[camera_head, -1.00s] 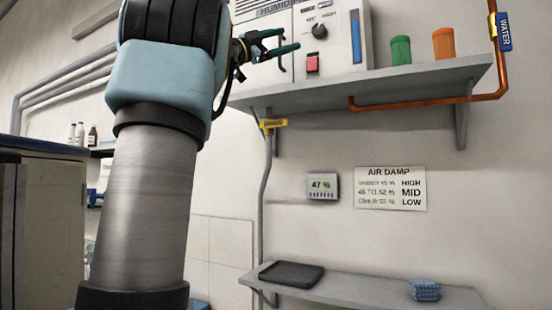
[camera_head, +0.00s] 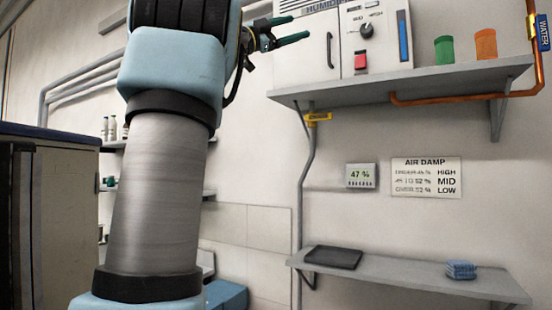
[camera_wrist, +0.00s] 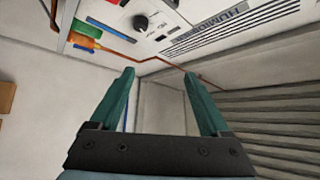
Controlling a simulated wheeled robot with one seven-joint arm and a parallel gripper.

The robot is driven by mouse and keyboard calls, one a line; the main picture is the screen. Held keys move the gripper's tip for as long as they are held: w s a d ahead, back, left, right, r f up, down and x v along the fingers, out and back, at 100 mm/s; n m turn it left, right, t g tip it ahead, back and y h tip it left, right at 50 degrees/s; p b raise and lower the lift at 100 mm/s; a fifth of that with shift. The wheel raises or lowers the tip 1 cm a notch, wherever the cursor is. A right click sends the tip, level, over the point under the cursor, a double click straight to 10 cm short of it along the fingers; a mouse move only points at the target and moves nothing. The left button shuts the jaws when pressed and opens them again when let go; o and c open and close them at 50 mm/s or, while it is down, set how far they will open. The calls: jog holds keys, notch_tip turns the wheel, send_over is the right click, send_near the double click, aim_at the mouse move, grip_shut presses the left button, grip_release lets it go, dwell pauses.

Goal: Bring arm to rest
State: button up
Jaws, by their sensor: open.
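My gripper (camera_head: 285,31) is raised at the top of the head view, in front of the left part of the white humidifier (camera_head: 322,42). In the wrist view my gripper (camera_wrist: 163,95) has its two green fingers spread apart with nothing between them. The humidifier panel (camera_wrist: 160,30) shows upside down beyond the fingers, with a dark knob (camera_head: 366,30) and a red switch (camera_head: 360,60). The fingers appear apart from the humidifier. My arm stands upright on the left of the head view and hides part of the wall behind it.
The upper shelf (camera_head: 450,80) carries the humidifier, a green cup (camera_head: 444,48) and an orange cup (camera_head: 486,44). A copper pipe (camera_head: 450,97) runs below it. The lower shelf (camera_head: 400,272) holds a dark tray (camera_head: 333,258) and blue cloths (camera_head: 461,270). A cabinet (camera_head: 50,220) stands at left.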

jog(key=w+a+f+n+t+y, duration=0.5)
jog(key=w+f+n+y, duration=0.15)
jog(key=f+n, duration=0.2)
jog(key=w+a+f+n+t+y, duration=0.4)
jog(key=w+f+n+t+y, duration=0.25)
jog(key=f+n, duration=0.2)
jog(key=a+f+n+g+y, duration=0.2)
jog(key=f+n+g+y, duration=0.1)
jog(key=f, duration=0.9)
jog(key=a+f+n+g+y, duration=0.2)
jog(key=f+n+y, duration=0.15)
jog(key=f, duration=0.85)
jog(key=s+f+g+y, duration=0.1)
jog(key=s+f+g, duration=0.3)
jog(key=s+f, duration=0.45)
jog(key=s+f+g+y, duration=0.1)
jog(key=s+f+g, duration=0.35)
jog(key=f, duration=0.75)
jog(key=s+d+f+g, duration=0.1)
jog(key=s+f+g, duration=0.2)
jog(key=s+f, duration=0.3)
jog(key=s+d+f+g, duration=0.1)
jog(key=s+f, duration=0.5)
jog(key=s, duration=0.7)
jog(key=shift+s+n+g, duration=0.35)
jog(key=shift+g, duration=0.55)
